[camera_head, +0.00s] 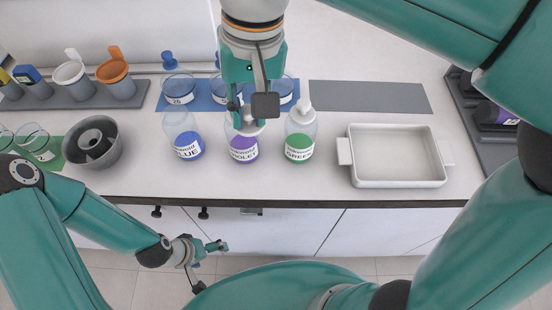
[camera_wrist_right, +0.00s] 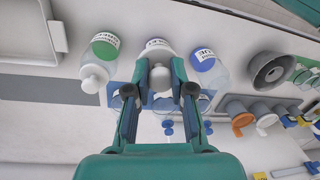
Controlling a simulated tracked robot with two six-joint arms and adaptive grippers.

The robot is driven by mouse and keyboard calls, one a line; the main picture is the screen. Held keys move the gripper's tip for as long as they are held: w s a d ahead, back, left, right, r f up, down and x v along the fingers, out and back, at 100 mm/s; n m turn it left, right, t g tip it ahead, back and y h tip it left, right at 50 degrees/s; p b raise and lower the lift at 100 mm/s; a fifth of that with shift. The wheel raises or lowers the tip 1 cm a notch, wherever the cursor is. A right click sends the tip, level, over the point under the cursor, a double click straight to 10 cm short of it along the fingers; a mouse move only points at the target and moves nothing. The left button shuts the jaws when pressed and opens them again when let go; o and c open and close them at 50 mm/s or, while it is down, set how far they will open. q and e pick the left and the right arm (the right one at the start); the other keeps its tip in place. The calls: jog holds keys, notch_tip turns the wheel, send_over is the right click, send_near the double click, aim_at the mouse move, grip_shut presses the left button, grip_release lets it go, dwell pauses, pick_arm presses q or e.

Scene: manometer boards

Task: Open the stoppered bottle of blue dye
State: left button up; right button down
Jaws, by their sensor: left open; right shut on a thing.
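The blue dye bottle (camera_head: 186,138) stands upright on the bench, left of the violet bottle (camera_head: 242,150). I see no stopper on its top; it also shows in the right wrist view (camera_wrist_right: 207,62). My right gripper (camera_head: 250,106) is above the violet bottle, its fingers shut on a white stopper (camera_wrist_right: 161,78). The fingers hide the violet bottle's mouth, so I cannot tell whether the held stopper sits in it. The green bottle (camera_head: 300,138) to the right has a white stopper. My left gripper (camera_head: 210,266) is open and empty, low in front of the bench edge.
A white tray (camera_head: 398,183) lies right of the bottles. Several glass beakers (camera_head: 179,88) stand on a blue mat behind them. A grey round container (camera_head: 112,165) is at the left. A bare grey mat (camera_head: 368,96) lies at the back right.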

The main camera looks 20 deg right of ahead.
aim_at(256, 181)
notch_tip(256, 181, down, 19)
jog(key=shift+r+b, duration=0.1)
jog(key=shift+b, duration=0.85)
jog(key=c, duration=1)
grip_release()
